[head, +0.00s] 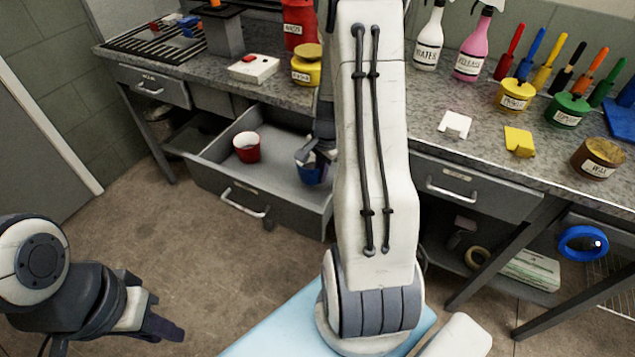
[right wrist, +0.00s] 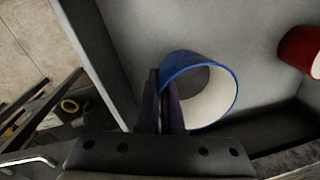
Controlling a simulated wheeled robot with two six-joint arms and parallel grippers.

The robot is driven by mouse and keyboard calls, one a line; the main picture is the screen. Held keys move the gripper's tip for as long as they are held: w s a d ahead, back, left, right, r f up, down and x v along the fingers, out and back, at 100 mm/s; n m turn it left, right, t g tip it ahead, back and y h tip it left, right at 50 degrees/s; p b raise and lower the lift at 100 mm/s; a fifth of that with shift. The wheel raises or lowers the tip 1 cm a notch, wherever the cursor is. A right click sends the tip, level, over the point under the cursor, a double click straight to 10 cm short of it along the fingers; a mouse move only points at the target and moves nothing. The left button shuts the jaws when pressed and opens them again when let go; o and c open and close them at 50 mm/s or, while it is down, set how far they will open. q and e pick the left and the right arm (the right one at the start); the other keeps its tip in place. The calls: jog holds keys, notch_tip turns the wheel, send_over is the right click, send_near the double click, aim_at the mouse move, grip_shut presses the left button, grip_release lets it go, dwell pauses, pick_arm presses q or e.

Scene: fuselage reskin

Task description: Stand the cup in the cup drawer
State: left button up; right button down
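A blue cup (head: 311,174) with a white inside is in the open drawer (head: 264,203), near its right side. In the right wrist view the cup (right wrist: 232,88) shows its open mouth. My right gripper (right wrist: 165,88) has its two fingers close together, one on each side of the cup's wall at the rim. I cannot tell whether the cup's base touches the drawer floor. In the head view my right arm partly hides the cup and gripper. A red cup (head: 246,153) stands in the drawer further left. My left gripper (head: 160,322) is low at the left, away from the drawer, with its finger opening unclear.
The drawer's floor is clear between the cups. The counter (head: 270,95) above holds a yellow tin (head: 306,70), a white box with a red button (head: 253,68), and bottles and pots at the right. A closed drawer (head: 470,190) lies right of my arm.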

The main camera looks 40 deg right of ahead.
aim_at(319, 191)
jog(key=shift+f, duration=1.8)
jog(key=shift+f+b, duration=0.1)
jog(key=shift+b, duration=0.2)
jog(key=c, duration=1.5)
grip_release()
jog(key=shift+f, duration=0.1)
jog(key=o, duration=0.4)
